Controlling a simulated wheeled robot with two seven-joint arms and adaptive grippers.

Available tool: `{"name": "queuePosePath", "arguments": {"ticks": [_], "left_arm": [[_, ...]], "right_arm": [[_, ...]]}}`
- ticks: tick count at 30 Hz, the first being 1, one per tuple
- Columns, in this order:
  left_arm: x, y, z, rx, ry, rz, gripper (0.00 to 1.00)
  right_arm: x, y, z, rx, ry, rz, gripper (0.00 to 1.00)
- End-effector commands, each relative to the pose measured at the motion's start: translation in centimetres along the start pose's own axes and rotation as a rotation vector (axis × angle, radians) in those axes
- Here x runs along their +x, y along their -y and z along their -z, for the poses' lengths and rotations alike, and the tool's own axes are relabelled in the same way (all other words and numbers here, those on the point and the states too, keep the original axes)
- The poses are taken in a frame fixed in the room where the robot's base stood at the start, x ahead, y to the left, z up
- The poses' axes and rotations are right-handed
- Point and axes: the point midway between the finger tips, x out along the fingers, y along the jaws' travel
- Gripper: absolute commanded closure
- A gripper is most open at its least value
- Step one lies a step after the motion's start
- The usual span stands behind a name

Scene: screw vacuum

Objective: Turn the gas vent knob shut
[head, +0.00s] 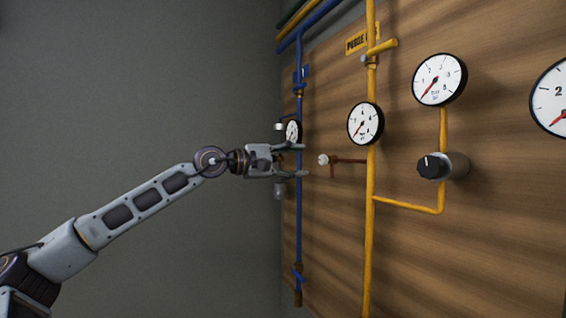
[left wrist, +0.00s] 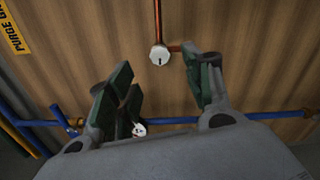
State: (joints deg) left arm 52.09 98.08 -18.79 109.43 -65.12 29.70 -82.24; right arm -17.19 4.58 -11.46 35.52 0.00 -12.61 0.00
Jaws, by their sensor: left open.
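A small white round knob (head: 323,160) sits on a short copper branch pipe between the blue and yellow pipes. In the left wrist view the knob (left wrist: 159,58) faces the camera and has a dark mark on its face. My left gripper (head: 304,160) is open and empty just left of this knob, one finger above its level and one below. In the left wrist view the knob appears between the two fingertips, seemingly a little beyond them. No label naming the gas vent is readable. A larger black knob (head: 432,166) is on the yellow branch further right.
A yellow "PURGE" sign (head: 357,43) is at the top. The space left of the panel is free.

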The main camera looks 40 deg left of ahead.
Motion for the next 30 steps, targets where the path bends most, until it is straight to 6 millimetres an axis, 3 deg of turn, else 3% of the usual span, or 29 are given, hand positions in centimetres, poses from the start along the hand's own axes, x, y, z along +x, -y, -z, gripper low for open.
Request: {"name": "queuePosePath", "arguments": {"ticks": [18, 30], "left_arm": [[-2.9, -0.1, 0.0, 0.001, -0.004, -0.001, 0.49], [-3.4, 0.0, 0.1, -0.002, -0.004, -0.003, 0.49]], "right_arm": [[0.0, 0.0, 0.0, 0.000, 0.000, 0.000, 0.60], [0.0, 0.0, 0.0, 0.000, 0.000, 0.000, 0.60]]}}
